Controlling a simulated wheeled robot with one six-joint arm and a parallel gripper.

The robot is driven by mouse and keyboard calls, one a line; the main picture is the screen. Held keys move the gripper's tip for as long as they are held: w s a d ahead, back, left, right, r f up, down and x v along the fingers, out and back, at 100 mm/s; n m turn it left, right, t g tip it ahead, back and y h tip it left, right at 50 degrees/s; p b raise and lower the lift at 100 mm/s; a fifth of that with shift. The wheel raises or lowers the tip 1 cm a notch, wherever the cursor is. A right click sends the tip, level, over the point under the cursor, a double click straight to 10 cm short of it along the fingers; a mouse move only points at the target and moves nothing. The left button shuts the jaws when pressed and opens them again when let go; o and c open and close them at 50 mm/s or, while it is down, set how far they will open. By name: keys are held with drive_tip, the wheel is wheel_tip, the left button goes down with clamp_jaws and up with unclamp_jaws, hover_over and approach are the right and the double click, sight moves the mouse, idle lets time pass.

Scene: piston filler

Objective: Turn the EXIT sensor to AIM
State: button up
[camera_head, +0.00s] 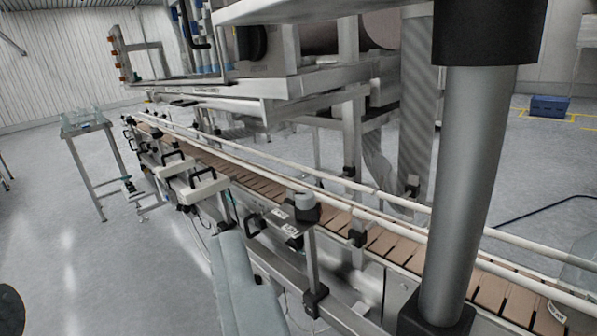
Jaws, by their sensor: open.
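A short round knob-like unit with a grey top and dark body (306,206) sits on a dark plate beside the conveyor, near the picture's middle. It may be the EXIT sensor. The plate (283,222) carries small white labels, too small to read, and stands on an upright metal post (312,260) clamped at the conveyor's side. I cannot tell which way the sensor is turned.
The conveyor (385,243), with brown slats and white guide rails, runs from upper left to lower right. Black handles (204,178) stand along its near side. Filler machinery (300,75) overhangs its far side. A small table (84,124) is at left. Floor at left is mostly clear.

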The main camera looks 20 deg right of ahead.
drive_tip(key=w+m+h, duration=0.3)
drive_tip(key=w, duration=0.7)
drive_tip(key=m+g+h, duration=0.7)
drive_tip(key=g+h, duration=0.1)
drive_tip(key=h, duration=0.4)
approach(311, 193)
drive_tip(key=x, duration=0.7)
drive_tip(key=f+x, duration=0.1)
drive_tip(key=x, duration=0.3)
drive_tip(key=shift+w+a, duration=0.15)
drive_tip(key=shift+w, duration=0.3)
drive_tip(key=shift+r, duration=0.1)
drive_tip(key=c, duration=1)
drive_tip(key=shift+o, duration=0.2)
